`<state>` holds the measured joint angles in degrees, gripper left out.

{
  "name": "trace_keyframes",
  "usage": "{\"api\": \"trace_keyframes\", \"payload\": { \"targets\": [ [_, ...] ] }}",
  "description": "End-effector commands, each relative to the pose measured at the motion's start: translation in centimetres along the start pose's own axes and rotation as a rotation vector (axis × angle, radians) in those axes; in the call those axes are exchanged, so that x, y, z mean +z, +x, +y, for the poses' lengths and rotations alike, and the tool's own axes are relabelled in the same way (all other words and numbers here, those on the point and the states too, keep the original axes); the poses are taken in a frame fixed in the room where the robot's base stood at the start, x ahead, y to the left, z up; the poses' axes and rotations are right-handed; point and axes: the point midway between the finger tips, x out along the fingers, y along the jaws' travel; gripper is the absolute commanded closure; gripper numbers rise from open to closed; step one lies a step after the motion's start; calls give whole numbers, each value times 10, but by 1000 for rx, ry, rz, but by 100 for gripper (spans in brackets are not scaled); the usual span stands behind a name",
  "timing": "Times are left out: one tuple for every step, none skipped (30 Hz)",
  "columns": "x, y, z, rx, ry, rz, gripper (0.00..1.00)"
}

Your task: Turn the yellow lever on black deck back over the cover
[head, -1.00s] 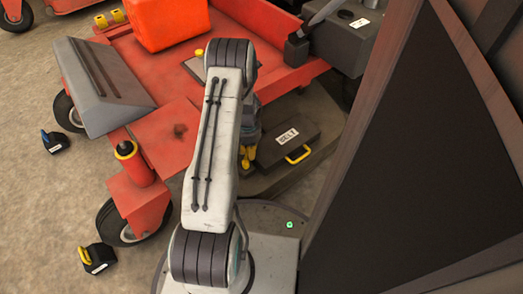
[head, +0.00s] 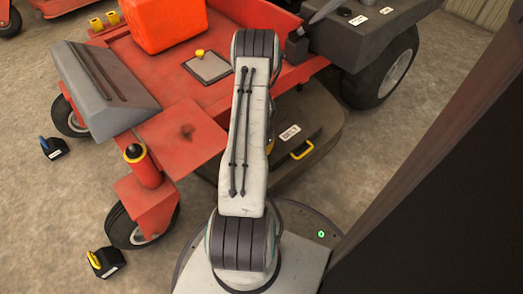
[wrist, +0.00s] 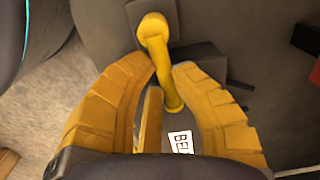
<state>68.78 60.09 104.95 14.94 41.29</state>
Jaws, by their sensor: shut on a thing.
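The yellow lever (wrist: 158,55) shows in the wrist view, its round end at the top and its bent arm running down between my fingertips. My gripper (wrist: 166,66) is shut on this lever, with one yellow finger on each side. In the head view my own arm hides the gripper and most of the lever.
The red mower (head: 185,85) carries an orange-red container (head: 165,22) and a grey footplate (head: 100,85). Its rear wheel (head: 385,75) stands beyond the deck. Two small black blocks (head: 53,147) (head: 105,263) lie on the floor at left. A large dark panel (head: 450,200) blocks the right side.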

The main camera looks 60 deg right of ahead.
Motion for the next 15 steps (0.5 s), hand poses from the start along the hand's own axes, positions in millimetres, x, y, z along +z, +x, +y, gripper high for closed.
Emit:
{"api": "trace_keyframes", "payload": {
  "targets": [
    [0,2,2,1,18,-1,100],
    [0,2,2,1,27,-1,100],
    [0,2,2,1,38,-1,100],
    [1,2,3,1,45,-1,100],
    [1,2,3,1,51,-1,100],
    [1,2,3,1,57,-1,100],
    [1,2,3,1,62,-1,100],
    [1,2,4,1,65,-1,100],
    [1,2,4,1,69,-1,100],
    [1,2,4,1,72,-1,100],
    [1,2,4,1,73,-1,100],
    [1,2,4,1,75,-1,100],
    [1,2,4,1,76,-1,100],
    [1,2,4,1,76,-1,100],
    [1,2,4,1,77,-2,100]
  ]
}}
